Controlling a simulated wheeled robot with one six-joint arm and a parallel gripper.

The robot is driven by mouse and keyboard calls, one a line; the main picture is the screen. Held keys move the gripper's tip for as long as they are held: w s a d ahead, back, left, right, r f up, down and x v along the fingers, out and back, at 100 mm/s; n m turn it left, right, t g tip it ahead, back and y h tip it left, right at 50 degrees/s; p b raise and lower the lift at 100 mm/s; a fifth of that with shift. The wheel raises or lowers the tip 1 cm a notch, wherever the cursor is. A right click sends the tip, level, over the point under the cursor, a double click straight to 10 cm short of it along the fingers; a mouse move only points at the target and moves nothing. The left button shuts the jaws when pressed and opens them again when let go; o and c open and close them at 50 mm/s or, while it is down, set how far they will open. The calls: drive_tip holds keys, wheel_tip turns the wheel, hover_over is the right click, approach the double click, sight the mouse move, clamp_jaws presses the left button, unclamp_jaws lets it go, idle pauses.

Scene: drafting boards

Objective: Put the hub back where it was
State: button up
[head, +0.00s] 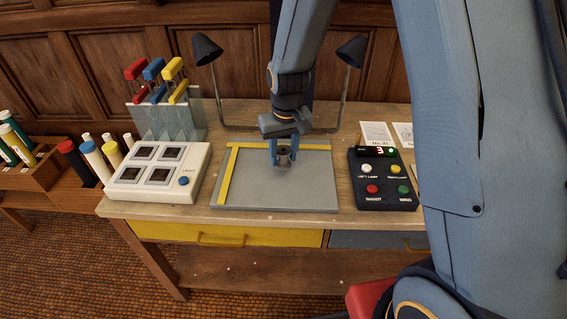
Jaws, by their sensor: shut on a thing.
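The hub (284,159) is a small grey cylinder with a dark top in the head view. My gripper (284,154) points down over the grey drafting board (285,191) and is shut on the hub, with a blue finger on each side. The hub is at or just above the board's rear middle; I cannot tell whether it touches the board. The fingers and wrist partly hide it. A yellow L-shaped straightedge (228,178) runs along the board's left and rear edges.
A white box with dark square windows (193,187) stands left of the board, a black button panel (381,192) right. Behind stand two black lamps (205,49) (353,50) and a clear rack (190,122) with red, blue and yellow-handled tools. The board's front is clear.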

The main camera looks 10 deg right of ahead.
sight(284, 163)
drive_tip(key=shift+f+p, duration=0.45)
drive_tip(key=shift+f, duration=1.55)
drive_tip(key=shift+f, duration=0.15)
drive_tip(key=o, duration=1.2)
